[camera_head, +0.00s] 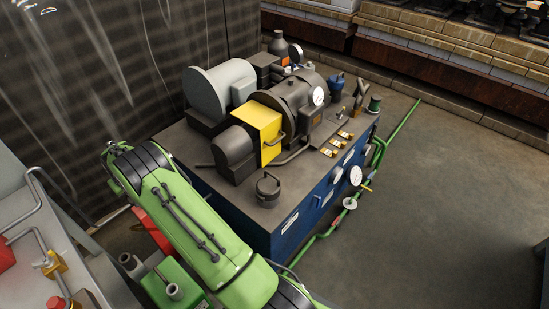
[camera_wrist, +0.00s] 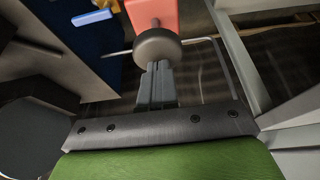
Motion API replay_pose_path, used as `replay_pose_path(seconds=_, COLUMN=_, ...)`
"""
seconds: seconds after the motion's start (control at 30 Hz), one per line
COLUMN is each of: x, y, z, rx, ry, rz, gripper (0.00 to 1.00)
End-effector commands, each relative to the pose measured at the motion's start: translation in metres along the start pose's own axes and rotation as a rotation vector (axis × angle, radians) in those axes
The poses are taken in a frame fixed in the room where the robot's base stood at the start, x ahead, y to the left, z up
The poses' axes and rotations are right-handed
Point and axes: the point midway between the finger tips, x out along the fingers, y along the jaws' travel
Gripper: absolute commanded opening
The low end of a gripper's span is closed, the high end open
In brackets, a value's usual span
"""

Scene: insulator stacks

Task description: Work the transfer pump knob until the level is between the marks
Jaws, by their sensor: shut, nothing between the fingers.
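In the wrist view my gripper (camera_wrist: 158,68) is shut and empty. Its fingertips are at the near edge of a round grey-brown knob (camera_wrist: 157,45). I cannot tell whether they touch it. The knob sits on a short shaft from a salmon-red block (camera_wrist: 153,12), probably the pump. In the head view a red part (camera_head: 150,232) shows beside my green arm, likely the same block.
A blue machine skid (camera_head: 310,205) with a yellow guard (camera_head: 262,128) and dial gauges stands beside the arm. A green pipe (camera_head: 400,120) runs along it. A grey bench (camera_head: 50,280) is at the left. In the wrist view a grey frame (camera_wrist: 237,60) stands close on the right.

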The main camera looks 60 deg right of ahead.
Motion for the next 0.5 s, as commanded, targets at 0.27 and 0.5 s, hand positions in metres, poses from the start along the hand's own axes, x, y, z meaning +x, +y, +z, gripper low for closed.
replay_pose_path(seconds=0.27, x=-0.002, y=0.0, z=0.001, rx=0.0, ry=-0.007, rz=0.0, gripper=0.0)
replay_pose_path(seconds=0.5, x=-0.022, y=0.0, z=-0.008, rx=0.0, ry=-0.006, rz=0.0, gripper=0.0)
